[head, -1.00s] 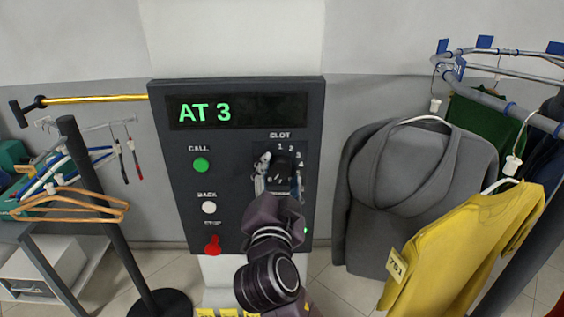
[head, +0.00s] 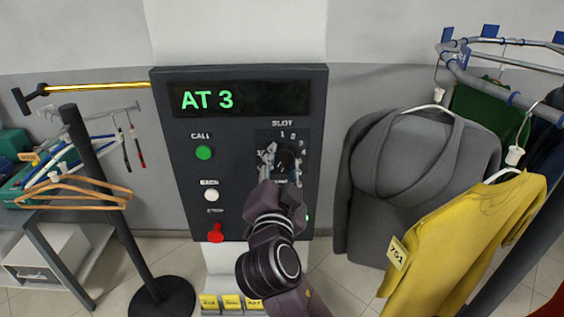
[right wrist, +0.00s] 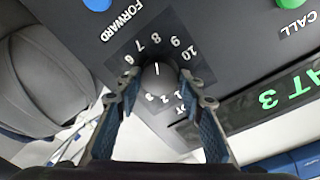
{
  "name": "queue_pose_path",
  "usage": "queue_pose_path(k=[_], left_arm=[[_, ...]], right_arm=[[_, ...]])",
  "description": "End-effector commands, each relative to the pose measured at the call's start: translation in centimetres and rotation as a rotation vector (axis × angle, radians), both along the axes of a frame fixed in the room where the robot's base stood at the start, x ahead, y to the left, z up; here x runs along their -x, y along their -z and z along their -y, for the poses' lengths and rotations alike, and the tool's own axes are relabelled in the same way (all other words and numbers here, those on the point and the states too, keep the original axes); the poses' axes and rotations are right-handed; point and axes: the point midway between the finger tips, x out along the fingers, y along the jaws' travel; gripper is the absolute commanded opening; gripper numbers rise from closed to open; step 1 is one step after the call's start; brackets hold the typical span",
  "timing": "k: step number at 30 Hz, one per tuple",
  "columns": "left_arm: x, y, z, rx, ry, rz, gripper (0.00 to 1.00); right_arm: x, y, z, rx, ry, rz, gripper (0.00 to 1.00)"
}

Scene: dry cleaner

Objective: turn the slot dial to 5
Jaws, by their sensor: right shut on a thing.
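The slot dial (head: 286,158) is a dark round knob on the control panel, ringed by white numbers under the word SLOT. My right gripper (head: 283,164) is shut on the knob, one finger on each side. In the right wrist view the dial (right wrist: 158,76) sits between the fingertips of my right gripper (right wrist: 158,84), with a white mark on its face. The mark lies along the line between 8 and the low numbers; which end points is unclear. Some numbers are hidden by the fingers. The display (head: 236,101) reads AT 3. My left gripper is out of view.
The panel (head: 180,130) also has a green CALL button (head: 204,153), a white button (head: 211,196) and a red one (head: 215,233). A grey hooded garment (head: 395,180) and a yellow garment (head: 465,235) hang close on the right. Hangers (head: 75,190) are at left.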

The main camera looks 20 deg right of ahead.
Motion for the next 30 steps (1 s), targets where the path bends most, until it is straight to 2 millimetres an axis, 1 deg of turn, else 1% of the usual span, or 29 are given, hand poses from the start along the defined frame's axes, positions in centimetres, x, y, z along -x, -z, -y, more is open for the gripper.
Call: queue_pose_path(k=[5,11,20,30], left_arm=[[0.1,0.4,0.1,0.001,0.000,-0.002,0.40],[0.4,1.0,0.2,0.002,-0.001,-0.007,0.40],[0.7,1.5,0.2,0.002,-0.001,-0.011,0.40],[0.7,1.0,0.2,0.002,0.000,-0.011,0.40]], right_arm=[[0.0,0.1,0.1,0.059,0.002,-0.015,0.11],[0.0,0.1,0.0,0.193,0.002,-0.052,0.11],[0.0,0.0,0.1,0.463,0.002,-0.130,0.11],[0.0,-0.1,0.0,0.776,0.003,-0.220,0.11]])
